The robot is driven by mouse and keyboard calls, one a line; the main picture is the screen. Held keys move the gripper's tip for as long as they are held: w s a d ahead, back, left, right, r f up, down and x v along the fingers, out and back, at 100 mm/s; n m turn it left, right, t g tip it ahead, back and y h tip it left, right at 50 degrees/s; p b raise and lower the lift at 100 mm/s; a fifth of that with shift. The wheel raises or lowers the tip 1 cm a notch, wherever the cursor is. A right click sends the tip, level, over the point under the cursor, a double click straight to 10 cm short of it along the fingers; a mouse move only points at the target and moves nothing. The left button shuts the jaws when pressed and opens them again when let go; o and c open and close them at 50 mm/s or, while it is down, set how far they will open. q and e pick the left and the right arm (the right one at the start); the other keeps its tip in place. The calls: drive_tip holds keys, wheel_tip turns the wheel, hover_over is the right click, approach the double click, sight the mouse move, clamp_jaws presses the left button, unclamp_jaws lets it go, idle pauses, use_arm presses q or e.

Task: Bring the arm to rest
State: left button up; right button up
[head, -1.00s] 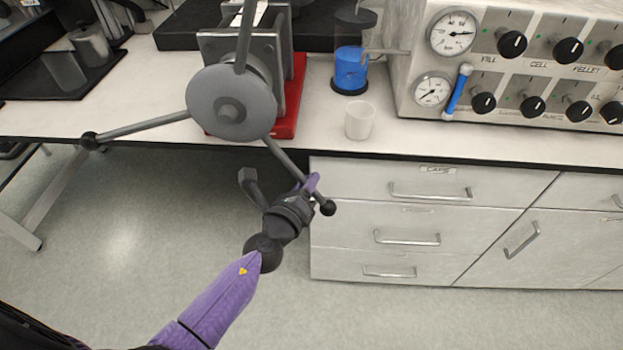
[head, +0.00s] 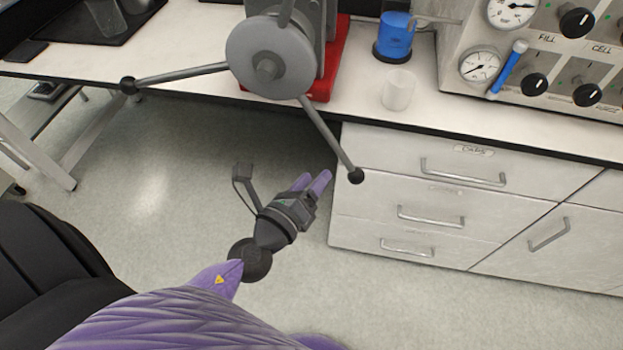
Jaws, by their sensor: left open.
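My left arm (head: 180,325), with a purple sleeve, comes in from the lower left. Its gripper (head: 312,183) is open and empty, with purple fingertips pointing up and right. It is in front of the bench, below the press handle's right spoke and apart from it. The grey three-spoke handle (head: 268,68) has black knobs at its spoke ends; the lower right knob (head: 355,175) is just right of the fingertips. My right gripper is out of view.
A white bench (head: 180,64) carries a red-based press (head: 330,72), a blue container (head: 395,36), a white cup (head: 398,89) and a gauge panel (head: 560,60). White drawers (head: 375,180) stand right of my gripper. Open floor (head: 140,195) lies to its left.

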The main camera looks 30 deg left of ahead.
use_arm(q)
drive_tip(key=shift+s, duration=0.2)
idle(0.4)
drive_tip(key=s+a+f+n+g+y, duration=0.15)
drive_tip(key=s+f+n+g, duration=0.35)
drive_tip(key=f, duration=0.6)
drive_tip(key=s+a+f+n+g+y, duration=0.1)
drive_tip(key=s+a+f+n+g, duration=0.25)
drive_tip(key=s+f+n, duration=0.6)
drive_tip(key=s+f+n+g, duration=0.4)
drive_tip(key=s+f+n, duration=0.1)
drive_tip(key=s, duration=0.6)
drive_tip(key=s+f+n+g, duration=0.5)
drive_tip(key=s+f+n, duration=0.1)
drive_tip(key=s, duration=0.5)
drive_tip(key=shift+f+h, duration=0.3)
drive_tip(key=shift+h, duration=0.15)
